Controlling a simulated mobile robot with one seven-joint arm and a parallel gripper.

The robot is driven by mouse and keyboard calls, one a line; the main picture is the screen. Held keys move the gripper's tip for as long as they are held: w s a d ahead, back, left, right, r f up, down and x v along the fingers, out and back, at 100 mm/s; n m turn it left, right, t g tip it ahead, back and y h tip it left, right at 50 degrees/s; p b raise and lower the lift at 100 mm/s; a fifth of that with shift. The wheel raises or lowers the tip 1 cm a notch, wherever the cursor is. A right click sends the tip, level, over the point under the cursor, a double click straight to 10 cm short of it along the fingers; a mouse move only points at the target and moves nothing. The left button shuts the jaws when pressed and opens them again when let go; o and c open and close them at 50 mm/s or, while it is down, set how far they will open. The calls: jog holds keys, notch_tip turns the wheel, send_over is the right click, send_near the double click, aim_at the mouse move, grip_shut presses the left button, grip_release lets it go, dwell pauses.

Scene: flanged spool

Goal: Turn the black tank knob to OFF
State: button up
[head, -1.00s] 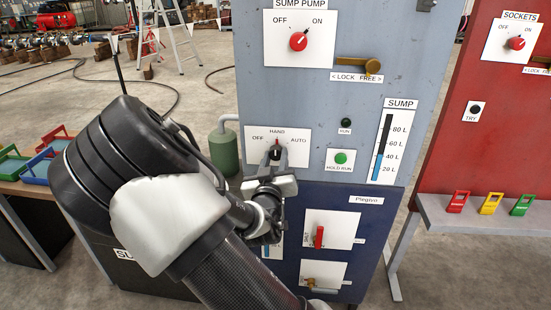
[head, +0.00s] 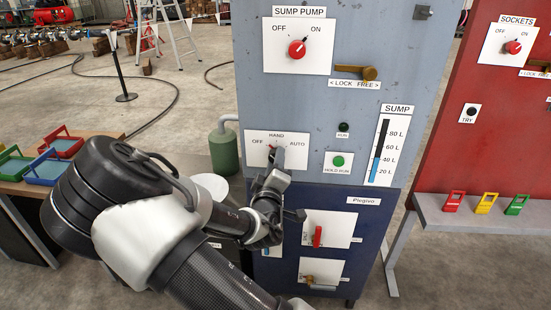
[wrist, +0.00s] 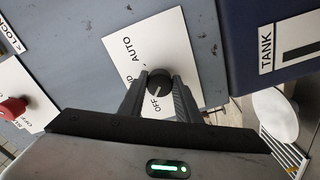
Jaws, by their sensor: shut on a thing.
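The black knob (head: 272,154) sits on a white plate (head: 256,142) marked OFF, HAND and AUTO, on the grey-blue panel. My gripper (head: 277,162) is at the knob and partly covers it in the head view. In the wrist view the knob (wrist: 160,80) is between the two fingers of my gripper (wrist: 160,88), which are shut on it. Its white pointer line runs down-left, toward the OFF label.
A red knob (head: 297,49) marked SUMP PUMP and a brass latch (head: 369,74) are higher on the panel. A green button (head: 338,161) is to the right. A red handle (head: 317,236) is below my gripper. A green tank (head: 224,152) stands left of the panel.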

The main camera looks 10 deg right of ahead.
jog(key=shift+n+p, duration=0.35)
jog(key=shift+n, duration=0.85)
jog(key=o, duration=1.1)
jog(key=shift+c, duration=0.2)
jog(key=p+v, duration=0.6)
jog(key=v, duration=1.1)
jog(key=shift+s, duration=0.2)
